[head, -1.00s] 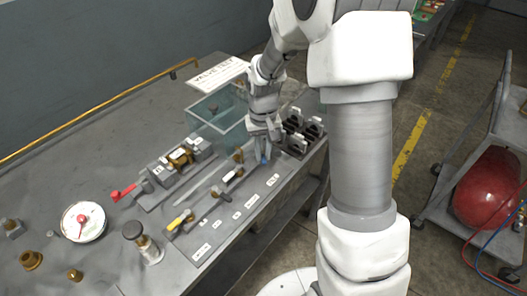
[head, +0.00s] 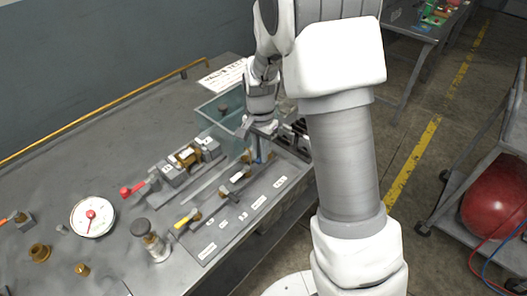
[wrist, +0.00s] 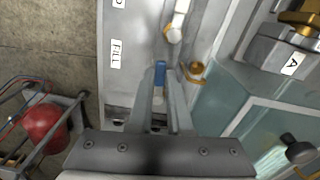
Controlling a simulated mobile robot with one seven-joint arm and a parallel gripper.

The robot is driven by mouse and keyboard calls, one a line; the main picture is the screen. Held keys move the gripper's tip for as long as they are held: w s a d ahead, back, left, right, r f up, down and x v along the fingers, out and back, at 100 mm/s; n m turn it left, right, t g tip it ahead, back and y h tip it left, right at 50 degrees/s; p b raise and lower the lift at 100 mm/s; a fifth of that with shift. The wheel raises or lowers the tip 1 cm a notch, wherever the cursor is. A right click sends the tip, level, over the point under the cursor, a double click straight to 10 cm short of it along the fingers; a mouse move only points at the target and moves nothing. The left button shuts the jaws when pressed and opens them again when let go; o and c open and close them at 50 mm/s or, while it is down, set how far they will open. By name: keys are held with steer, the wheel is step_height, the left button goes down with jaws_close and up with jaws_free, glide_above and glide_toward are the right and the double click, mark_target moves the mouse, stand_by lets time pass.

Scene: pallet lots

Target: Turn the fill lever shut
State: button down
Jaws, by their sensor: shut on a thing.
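The fill lever has a blue handle (wrist: 160,72), beside the panel label "FILL" (wrist: 116,54) in the wrist view. My gripper (wrist: 160,85) has its two fingers on either side of the handle and is shut on it. The blue end shows between and past the fingertips. In the head view the blue handle (head: 259,156) is a small strip below my gripper (head: 261,146), at the far end of the grey valve panel (head: 232,217). The lever's pivot is not clearly seen.
A brass hook-like fitting (wrist: 196,70) and a clear tank (wrist: 235,100) lie close right of the fingers.

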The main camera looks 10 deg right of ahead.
steer(key=shift+w+a+m, duration=0.15)
steer(key=shift+w+m, duration=0.1)
steer(key=shift+m, duration=0.45)
steer(key=c, duration=0.8)
jaws_free()
steer(key=shift+c, duration=0.2)
